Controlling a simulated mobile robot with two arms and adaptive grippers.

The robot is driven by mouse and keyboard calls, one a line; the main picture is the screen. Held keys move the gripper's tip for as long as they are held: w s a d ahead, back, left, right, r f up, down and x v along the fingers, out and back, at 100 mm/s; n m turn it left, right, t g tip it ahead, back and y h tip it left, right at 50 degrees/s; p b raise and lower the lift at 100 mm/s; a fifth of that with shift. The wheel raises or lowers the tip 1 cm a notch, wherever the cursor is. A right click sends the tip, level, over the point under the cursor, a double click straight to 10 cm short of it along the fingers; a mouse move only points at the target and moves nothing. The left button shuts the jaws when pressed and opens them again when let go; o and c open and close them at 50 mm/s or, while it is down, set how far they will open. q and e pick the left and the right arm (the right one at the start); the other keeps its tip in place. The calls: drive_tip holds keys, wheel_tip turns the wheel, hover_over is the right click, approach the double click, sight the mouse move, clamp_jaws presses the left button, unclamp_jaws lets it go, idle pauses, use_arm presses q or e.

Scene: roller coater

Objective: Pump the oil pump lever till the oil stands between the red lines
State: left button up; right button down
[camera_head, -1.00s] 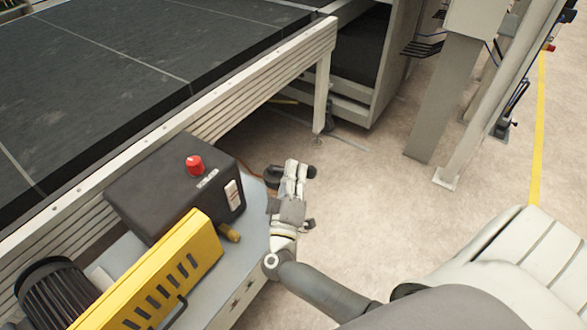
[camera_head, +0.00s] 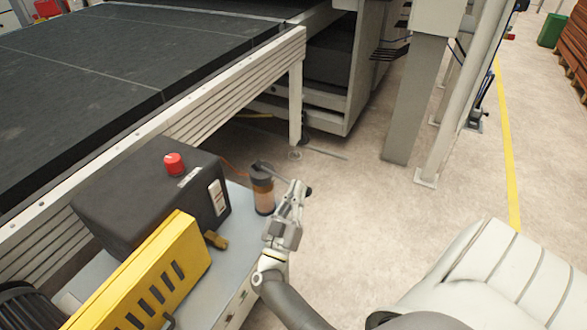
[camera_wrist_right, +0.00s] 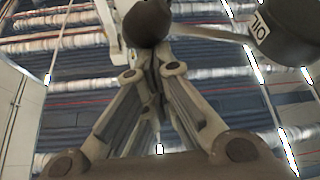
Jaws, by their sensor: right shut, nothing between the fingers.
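The oil pump (camera_head: 263,199) stands at the right end of the grey ledge, with a dark cap and a clear cylinder holding amber oil. The red lines are too small to make out. Its lever (camera_head: 277,174) runs from the cap towards the right, partly hidden behind my fingers, to a black knob (camera_head: 308,191). My right gripper (camera_head: 298,187) is shut and empty, just right of the pump and close to the knob. In the right wrist view the knob (camera_wrist_right: 147,22) is right by my shut fingertips; I cannot tell whether they touch. The cap labelled OIL (camera_wrist_right: 290,30) is at upper right.
A black box (camera_head: 150,200) with a red button (camera_head: 173,163) and a yellow slotted guard (camera_head: 150,275) stand left of the pump. The dark machine bed (camera_head: 120,75) lies behind. A beige post (camera_head: 420,95) stands farther right. The floor right of the gripper is clear.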

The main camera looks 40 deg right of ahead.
use_arm(q)
drive_tip(key=shift+f+b, duration=0.4)
drive_tip(key=shift+f, duration=0.25)
use_arm(e)
drive_tip(key=shift+f, duration=0.75)
use_arm(q)
drive_tip(key=shift+a, duration=0.1)
drive_tip(key=shift+r, duration=0.1)
